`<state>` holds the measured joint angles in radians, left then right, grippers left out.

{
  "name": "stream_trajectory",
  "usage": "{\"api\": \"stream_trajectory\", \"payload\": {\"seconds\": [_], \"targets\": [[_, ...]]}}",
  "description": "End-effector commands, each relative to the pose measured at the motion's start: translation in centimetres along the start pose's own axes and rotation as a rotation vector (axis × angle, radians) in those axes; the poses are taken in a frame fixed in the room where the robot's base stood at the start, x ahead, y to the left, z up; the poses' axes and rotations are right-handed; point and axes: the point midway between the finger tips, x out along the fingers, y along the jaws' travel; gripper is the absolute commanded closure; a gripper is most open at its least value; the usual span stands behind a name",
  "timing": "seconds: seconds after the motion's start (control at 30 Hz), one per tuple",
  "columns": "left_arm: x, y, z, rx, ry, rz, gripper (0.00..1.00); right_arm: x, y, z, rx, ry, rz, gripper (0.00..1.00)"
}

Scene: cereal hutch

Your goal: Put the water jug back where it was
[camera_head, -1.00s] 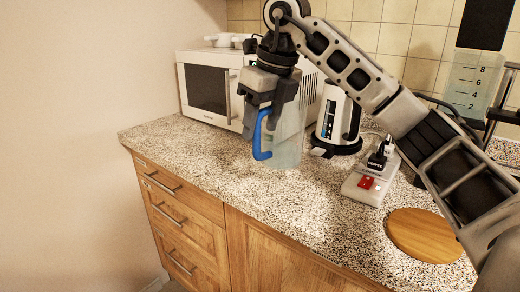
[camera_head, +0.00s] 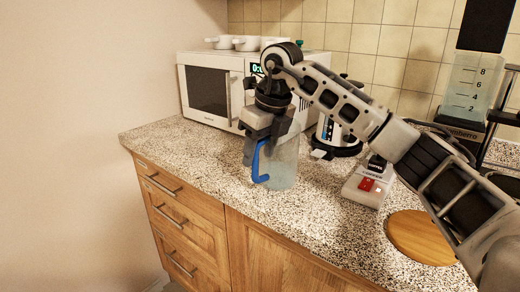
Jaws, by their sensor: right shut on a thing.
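The water jug (camera_head: 283,166) is clear with a pale blue-green tint and has a blue handle (camera_head: 258,165) on its left side. It is upright in front of the microwave, at or just above the speckled countertop; I cannot tell if its base touches. My right gripper (camera_head: 258,138) points down from above and is shut on the jug's blue handle near its top. The gripper and wrist hide part of the jug's upper rim. My left gripper is not in view.
A white microwave (camera_head: 207,90) stands behind, with white pots (camera_head: 247,43) on top. A kettle (camera_head: 335,135), a power strip with a red switch (camera_head: 368,184) and a round wooden board (camera_head: 424,237) are to the right. The countertop (camera_head: 185,150) left of the jug is clear.

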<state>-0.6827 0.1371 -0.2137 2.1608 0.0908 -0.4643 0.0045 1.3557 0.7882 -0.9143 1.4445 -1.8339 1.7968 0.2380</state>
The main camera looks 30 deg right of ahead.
Motion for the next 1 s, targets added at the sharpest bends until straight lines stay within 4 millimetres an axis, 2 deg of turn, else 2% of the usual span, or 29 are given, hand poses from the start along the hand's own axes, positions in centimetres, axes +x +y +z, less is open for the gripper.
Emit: {"api": "stream_trajectory", "payload": {"seconds": [0.07,0.1,0.13,0.17,0.43,0.57,1.0], "targets": [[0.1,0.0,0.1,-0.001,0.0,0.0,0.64,0.2,0.0,-0.1,0.0,-0.002,0.0,1.0],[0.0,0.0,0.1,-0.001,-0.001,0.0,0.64,0.2,0.0,-0.1,0.0,0.0,0.0,0.4],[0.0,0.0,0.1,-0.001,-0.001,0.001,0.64,0.2,0.0,-0.1,0.0,0.001,0.0,0.31],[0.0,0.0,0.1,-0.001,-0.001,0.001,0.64,0.2,0.0,-0.1,0.0,0.001,0.0,0.29],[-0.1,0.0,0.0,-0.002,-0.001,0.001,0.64,0.1,0.0,0.0,0.0,0.001,0.0,0.29],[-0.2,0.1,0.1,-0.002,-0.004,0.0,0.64,-0.9,0.0,0.1,0.0,-0.001,-0.001,0.29],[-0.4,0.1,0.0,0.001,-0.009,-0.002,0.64,-9.7,0.0,0.1,0.0,-0.004,-0.001,0.29]]}}
